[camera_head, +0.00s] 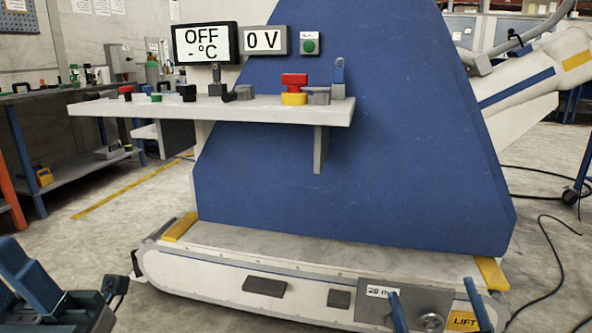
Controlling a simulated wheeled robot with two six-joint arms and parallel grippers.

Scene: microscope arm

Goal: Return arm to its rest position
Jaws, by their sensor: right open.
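A thick white arm (530,82) with a blue stripe and a yellow band slants up to the right from behind the blue machine body (340,150). Its upper right end is cut off by the picture's edge. My right gripper (438,312) shows only as two blue fingertips at the bottom edge. They are wide apart with nothing held between them, in front of the white base's panel and its round metal knob (431,322). The gripper is well below and left of the white arm and does not touch it.
A white shelf (220,108) with knobs and a red-and-yellow button juts out from the body, below displays reading OFF and 0 V. A yellow LIFT label (463,321) is on the base. Cables lie on the right floor.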

